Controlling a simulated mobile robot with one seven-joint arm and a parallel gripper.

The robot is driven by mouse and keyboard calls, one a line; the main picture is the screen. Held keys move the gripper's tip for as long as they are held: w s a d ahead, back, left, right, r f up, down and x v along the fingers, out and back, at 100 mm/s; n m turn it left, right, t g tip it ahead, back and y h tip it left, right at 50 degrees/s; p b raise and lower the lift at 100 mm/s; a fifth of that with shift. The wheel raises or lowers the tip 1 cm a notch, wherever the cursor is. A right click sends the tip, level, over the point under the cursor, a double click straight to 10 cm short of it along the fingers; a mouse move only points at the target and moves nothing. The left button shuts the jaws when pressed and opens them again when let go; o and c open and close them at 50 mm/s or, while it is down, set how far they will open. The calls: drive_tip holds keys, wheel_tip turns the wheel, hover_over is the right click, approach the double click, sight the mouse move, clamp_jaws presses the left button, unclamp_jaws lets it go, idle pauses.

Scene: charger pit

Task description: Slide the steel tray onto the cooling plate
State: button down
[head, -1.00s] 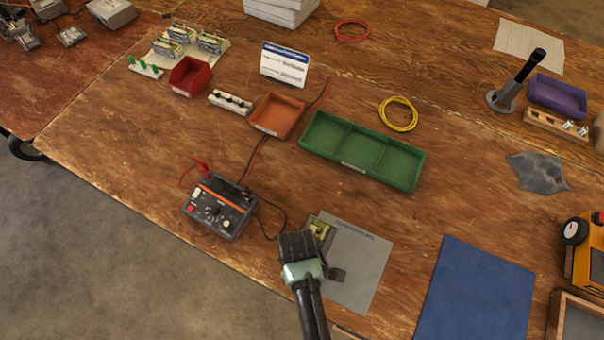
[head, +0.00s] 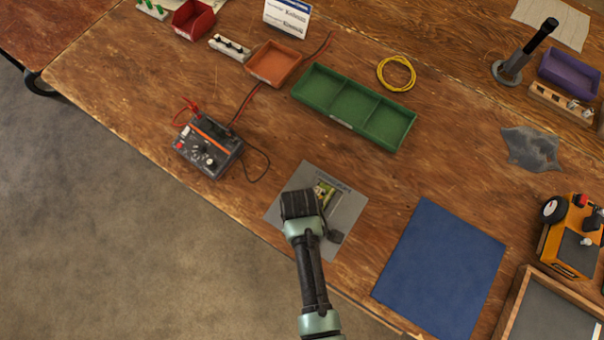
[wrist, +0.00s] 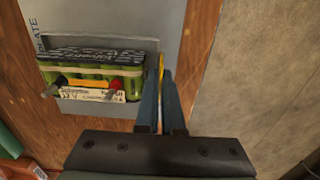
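The steel tray (wrist: 105,42) is a shallow light-grey tray carrying a pack of green cells with a black top and a white label. The cooling plate (head: 345,210) is a flat grey sheet near the table's front edge, and its lettering shows in the wrist view (wrist: 50,10). The tray lies over the plate; my wrist hides much of it in the head view. My gripper (wrist: 161,95) is at the tray's right side in the wrist view.
A black meter (head: 208,147) with leads stands left of the plate. A blue mat (head: 440,270) lies to its right. A green three-section bin (head: 352,105) is behind. The table's front edge is close, with floor beyond.

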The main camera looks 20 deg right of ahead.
drive_tip(key=c, duration=1)
unclamp_jaws()
wheel_tip(320, 180, up, 13)
drive_tip(key=shift+p, duration=0.3)
